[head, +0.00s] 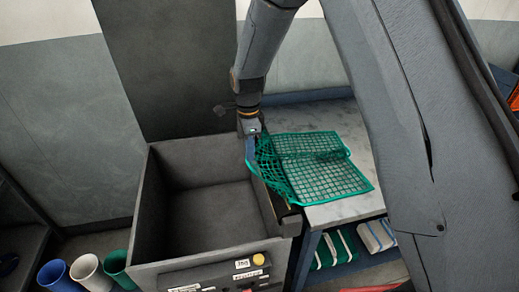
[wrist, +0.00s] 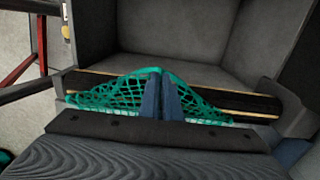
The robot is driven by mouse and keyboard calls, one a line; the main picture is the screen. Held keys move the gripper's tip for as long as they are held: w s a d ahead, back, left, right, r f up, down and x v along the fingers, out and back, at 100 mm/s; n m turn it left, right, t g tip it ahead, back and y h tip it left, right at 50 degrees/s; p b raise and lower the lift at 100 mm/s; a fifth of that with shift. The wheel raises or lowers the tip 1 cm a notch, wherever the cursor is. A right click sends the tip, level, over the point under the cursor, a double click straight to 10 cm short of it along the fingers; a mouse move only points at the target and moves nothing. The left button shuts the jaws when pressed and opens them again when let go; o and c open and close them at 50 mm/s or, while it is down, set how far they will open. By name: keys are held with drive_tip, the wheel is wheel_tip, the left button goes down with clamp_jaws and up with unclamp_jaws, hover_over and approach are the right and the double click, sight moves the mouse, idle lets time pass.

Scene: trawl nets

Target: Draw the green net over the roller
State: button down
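The green net (head: 315,167) lies spread on the grey table, and its left edge is drawn up into a peak at my gripper (head: 251,158). In the wrist view, the two blue fingers of my gripper (wrist: 162,78) are close together with the net (wrist: 115,92) gathered at their tips, so it looks shut on the net's edge. The dark roller (wrist: 245,101), with tan stripes, runs crosswise behind the fingers along the bin's near edge there. The net covers the roller's middle from view; whether they touch is unclear.
A deep grey open bin (head: 148,205) stands left of the table (head: 350,125); its inside looks empty. Its front carries labels and a yellow button (head: 259,259). Blue, white and green cups (head: 88,270) stand at the lower left. Folded nets (head: 335,248) lie under the table.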

drive_tip(key=a+f+b, duration=0.3)
drive_tip(key=f, duration=0.6)
drive_tip(key=shift+s+a+b, duration=0.3)
drive_tip(key=shift+s+a, duration=0.1)
idle(0.4)
drive_tip(key=c, duration=0.6)
unclamp_jaws()
drive_tip(key=shift+c, duration=0.2)
wheel_tip(320, 180, up, 6)
drive_tip(key=p, duration=0.3)
drive_tip(key=shift+f, duration=0.25)
